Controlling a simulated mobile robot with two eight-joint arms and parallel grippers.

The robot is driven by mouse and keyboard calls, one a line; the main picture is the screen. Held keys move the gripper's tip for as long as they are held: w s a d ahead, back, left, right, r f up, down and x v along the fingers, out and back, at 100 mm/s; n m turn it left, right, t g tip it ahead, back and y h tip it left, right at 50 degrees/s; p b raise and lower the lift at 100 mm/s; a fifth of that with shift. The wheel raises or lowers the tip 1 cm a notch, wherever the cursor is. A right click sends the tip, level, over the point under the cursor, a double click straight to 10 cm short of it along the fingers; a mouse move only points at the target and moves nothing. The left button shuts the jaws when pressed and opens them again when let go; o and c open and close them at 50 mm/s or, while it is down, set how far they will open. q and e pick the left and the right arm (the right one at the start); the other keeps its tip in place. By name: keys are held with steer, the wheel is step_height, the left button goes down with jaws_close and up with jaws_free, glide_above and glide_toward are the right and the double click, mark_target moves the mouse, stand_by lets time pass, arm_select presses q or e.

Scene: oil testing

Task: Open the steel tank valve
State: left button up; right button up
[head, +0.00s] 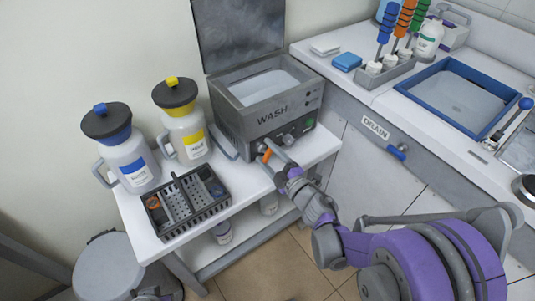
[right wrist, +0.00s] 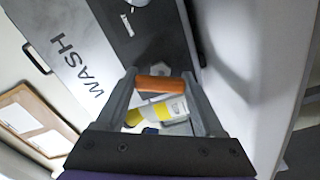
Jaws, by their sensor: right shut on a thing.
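The steel wash tank (head: 268,112) stands on the white bench with its lid (head: 238,35) raised and pale liquid inside. The word WASH is on its front, and it also shows in the right wrist view (right wrist: 62,48). The valve's orange handle (head: 267,156) is low on the tank's front. In the right wrist view the orange handle (right wrist: 166,84) lies crosswise between my fingers. My right gripper (head: 272,158) is shut on it. The valve body is mostly hidden by the gripper. My left gripper's jaws do not show.
Jugs with blue (head: 127,160) and yellow (head: 187,136) labels and a dark basket (head: 186,203) stand left of the tank. A grey bin (head: 112,265) is on the floor. At right is a counter with a blue-rimmed basin (head: 420,82) and a DRAIN label (head: 376,128).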

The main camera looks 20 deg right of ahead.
steer(key=n, duration=0.5)
steer(key=shift+f+n, duration=0.1)
steer(key=shift+n, duration=0.2)
stand_by(0.4)
steer(key=o, duration=1.4)
steer(key=v, duration=1.1)
steer(key=shift+a+p, duration=0.1)
steer(key=shift+p, duration=0.25)
